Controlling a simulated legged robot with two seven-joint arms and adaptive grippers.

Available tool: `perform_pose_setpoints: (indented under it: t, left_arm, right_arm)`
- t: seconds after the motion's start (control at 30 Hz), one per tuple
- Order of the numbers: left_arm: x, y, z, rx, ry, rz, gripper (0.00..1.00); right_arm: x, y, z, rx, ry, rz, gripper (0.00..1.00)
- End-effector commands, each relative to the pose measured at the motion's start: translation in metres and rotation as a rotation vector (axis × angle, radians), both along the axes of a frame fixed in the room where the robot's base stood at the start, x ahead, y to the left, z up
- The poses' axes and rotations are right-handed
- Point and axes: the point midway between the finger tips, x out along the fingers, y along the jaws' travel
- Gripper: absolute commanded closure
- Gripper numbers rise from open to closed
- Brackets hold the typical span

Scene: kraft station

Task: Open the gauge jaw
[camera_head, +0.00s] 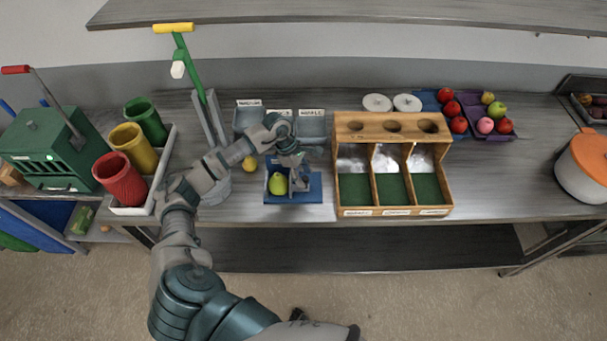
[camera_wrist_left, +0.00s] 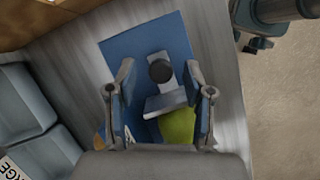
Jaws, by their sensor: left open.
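The gauge (camera_head: 312,187) is a blue plate on the table in front of the grey bins. A green pear-like fruit (camera_head: 277,184) sits on its left part. In the left wrist view the gauge's blue base (camera_wrist_left: 135,45) carries a grey jaw (camera_wrist_left: 166,104) with a round black knob (camera_wrist_left: 160,71). The fruit (camera_wrist_left: 178,127) shows beside the jaw, partly hidden by my gripper. My left gripper (camera_head: 297,181) is over the gauge, pointing down. In the wrist view the left gripper (camera_wrist_left: 160,82) is open, with a finger on each side of the knob. Contact with it cannot be told.
A wooden sorter with three green-floored compartments (camera_head: 338,186) stands right of the gauge. Grey labelled bins (camera_head: 312,124) stand behind it. A shelf (camera_head: 350,12) overhangs the back.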

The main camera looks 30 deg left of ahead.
Motion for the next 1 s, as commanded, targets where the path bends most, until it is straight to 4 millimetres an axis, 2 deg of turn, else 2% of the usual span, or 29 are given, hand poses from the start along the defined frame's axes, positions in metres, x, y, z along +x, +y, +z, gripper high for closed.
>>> perform_pose_setpoints:
  t: [0.07,0.2,0.27,0.47,0.73,0.97,1.0]
  left_arm:
    - [0.000,0.000,0.000,0.000,0.000,0.000,0.51]
    - [0.000,0.000,0.000,0.000,0.000,0.000,0.86]
    - [0.000,0.000,0.000,0.000,-0.001,0.000,1.00]
    - [0.001,-0.001,0.001,0.001,-0.002,0.001,1.00]
    - [0.016,-0.024,0.000,0.001,-0.005,0.000,1.00]
    - [0.016,-0.023,0.002,0.000,-0.005,0.002,1.00]
    - [0.016,-0.023,0.002,-0.001,-0.005,0.002,0.63]
  right_arm:
    - [0.000,-0.001,0.000,-0.002,0.000,0.001,0.60]
    - [0.001,-0.002,0.000,-0.003,-0.001,0.002,0.60]
    - [0.001,-0.002,0.000,-0.003,-0.001,0.002,0.60]
    - [0.001,-0.002,0.000,-0.003,-0.001,0.002,0.60]
    - [-0.001,-0.002,-0.013,-0.002,0.001,0.002,0.60]
    - [0.000,-0.002,-0.011,-0.002,0.001,0.002,0.60]
    - [0.000,-0.002,-0.011,-0.002,0.001,0.002,0.60]
